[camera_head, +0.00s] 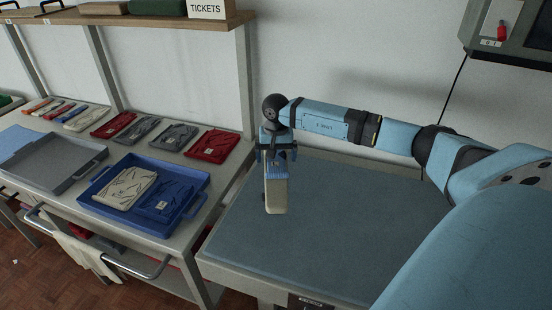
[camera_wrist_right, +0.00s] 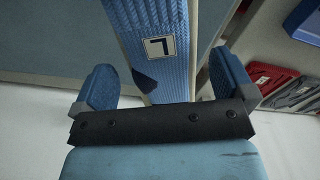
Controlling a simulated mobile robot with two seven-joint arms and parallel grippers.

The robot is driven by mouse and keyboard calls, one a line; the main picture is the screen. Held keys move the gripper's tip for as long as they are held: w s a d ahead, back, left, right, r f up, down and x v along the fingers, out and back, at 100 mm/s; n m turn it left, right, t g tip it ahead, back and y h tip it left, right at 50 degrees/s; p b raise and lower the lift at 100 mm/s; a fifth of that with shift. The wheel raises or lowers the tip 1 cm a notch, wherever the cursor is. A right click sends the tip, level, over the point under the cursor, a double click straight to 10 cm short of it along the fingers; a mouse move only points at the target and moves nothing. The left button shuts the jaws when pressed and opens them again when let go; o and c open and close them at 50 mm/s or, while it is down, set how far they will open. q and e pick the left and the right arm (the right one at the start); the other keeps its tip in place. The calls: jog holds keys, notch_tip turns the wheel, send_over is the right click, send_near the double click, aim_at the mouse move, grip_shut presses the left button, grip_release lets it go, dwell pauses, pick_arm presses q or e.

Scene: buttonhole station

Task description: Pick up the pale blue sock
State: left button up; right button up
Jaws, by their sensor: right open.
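The blue knitted sock (camera_head: 275,171) shows below my right gripper (camera_head: 276,155) in the head view, over the blue-grey mat (camera_head: 345,215). A cream, block-like part (camera_head: 276,197) extends from it toward the front. In the right wrist view, the sock (camera_wrist_right: 166,20) carries a label marked L and a dark patch. It runs between the two spread fingers of my right gripper (camera_wrist_right: 163,82), with gaps on both sides. The gripper is open around it and not closed on it. Whether the sock touches the mat is unclear. My left gripper is not in view.
A blue tray (camera_head: 193,210) with cream and blue folded cloths stands left, beside a grey tray (camera_head: 83,178). Folded red (camera_head: 212,146) and grey cloths lie behind them. A shelf post (camera_head: 244,82) stands behind left. The mat's right part is clear.

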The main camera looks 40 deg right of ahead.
aim_at(276, 159)
jog(key=c, duration=1)
jog(key=shift+r, duration=0.1)
notch_tip(276, 159, up, 20)
jog(key=b, duration=0.2)
jog(key=shift+b, duration=0.3)
